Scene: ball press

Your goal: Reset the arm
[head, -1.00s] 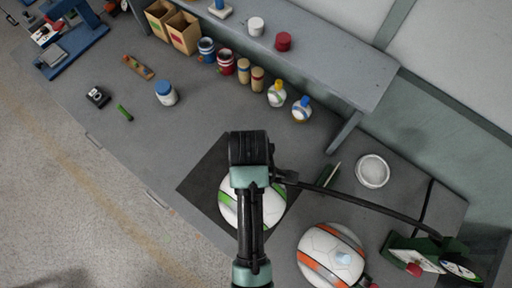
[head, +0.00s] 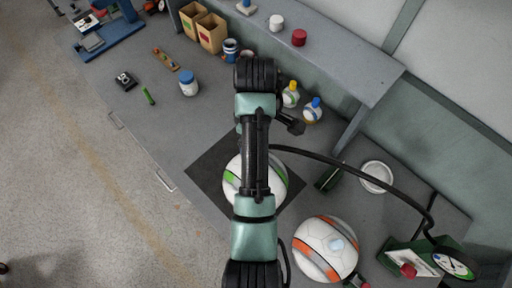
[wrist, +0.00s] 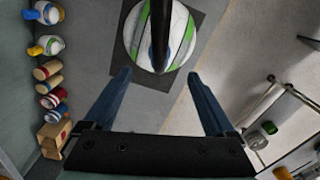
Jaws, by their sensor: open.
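My arm (head: 255,150) reaches up the middle of the head view, over the workbench. My gripper is hard to make out there. In the wrist view my gripper (wrist: 159,80) is open, with two blue fingers wide apart and nothing between their tips. A white ball with green and grey bands (head: 231,180) sits on a dark square mat (head: 205,172), partly hidden by my arm. The ball also shows beyond the fingertips in the wrist view (wrist: 178,40), with a dark bar across it.
A white and orange ball (head: 322,240) lies at the lower right, near a green device with a gauge (head: 455,263). A black hose (head: 370,172) arcs over the right side. Bottles (head: 312,112), cans and cardboard boxes (head: 211,32) line the back, below a raised shelf (head: 345,65).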

